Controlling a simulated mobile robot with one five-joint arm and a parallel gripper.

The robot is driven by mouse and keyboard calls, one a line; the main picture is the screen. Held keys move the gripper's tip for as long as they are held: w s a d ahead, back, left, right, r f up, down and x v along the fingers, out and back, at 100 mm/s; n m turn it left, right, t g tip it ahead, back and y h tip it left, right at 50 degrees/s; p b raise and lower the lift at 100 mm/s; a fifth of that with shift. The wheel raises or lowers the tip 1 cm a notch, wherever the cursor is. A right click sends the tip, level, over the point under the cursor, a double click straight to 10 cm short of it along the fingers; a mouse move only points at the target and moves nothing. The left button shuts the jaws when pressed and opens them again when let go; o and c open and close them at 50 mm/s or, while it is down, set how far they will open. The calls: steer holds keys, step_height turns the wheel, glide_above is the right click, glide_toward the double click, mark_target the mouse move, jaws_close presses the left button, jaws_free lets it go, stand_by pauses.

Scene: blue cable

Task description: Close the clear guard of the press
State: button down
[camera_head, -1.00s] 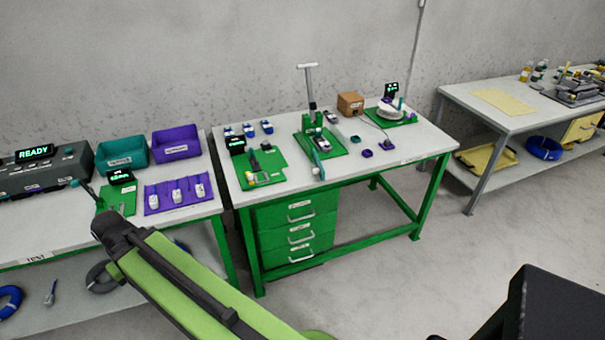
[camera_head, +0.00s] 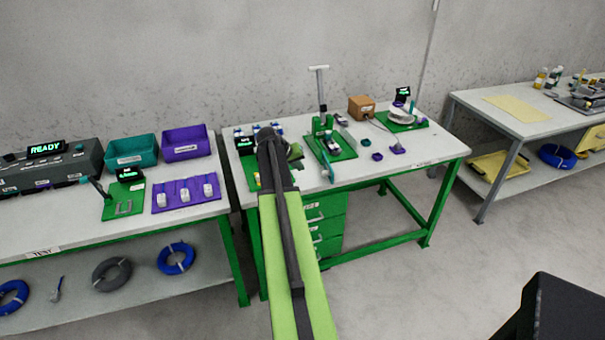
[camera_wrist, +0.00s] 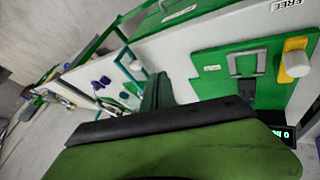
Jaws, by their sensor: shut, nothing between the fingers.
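A green fixture with a tall upright T-handle (camera_head: 321,90) stands on a green board (camera_head: 343,154) at the middle of the centre bench; it looks like the press. I cannot make out a clear guard on it at this size. My arm reaches up over the front left of the centre bench, left of that fixture. In the wrist view, a large green and black shape fills the lower middle.
The centre bench (camera_head: 395,168) also holds a brown box (camera_head: 361,107), a white spool (camera_head: 399,116) and small purple parts. The left bench has teal (camera_head: 132,151) and purple (camera_head: 186,143) bins. A right bench (camera_head: 520,122) stands apart, with bare floor between.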

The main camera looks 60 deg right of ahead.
steer(key=b+x, duration=0.6)
steer(key=x, duration=0.2)
steer(key=shift+w+f, duration=0.1)
steer(key=shift+f, duration=0.25)
steer(key=s+d, duration=0.2)
steer(key=s, duration=0.1)
steer(key=shift+d+r+p, duration=0.35)
steer(key=shift+d+p, duration=0.05)
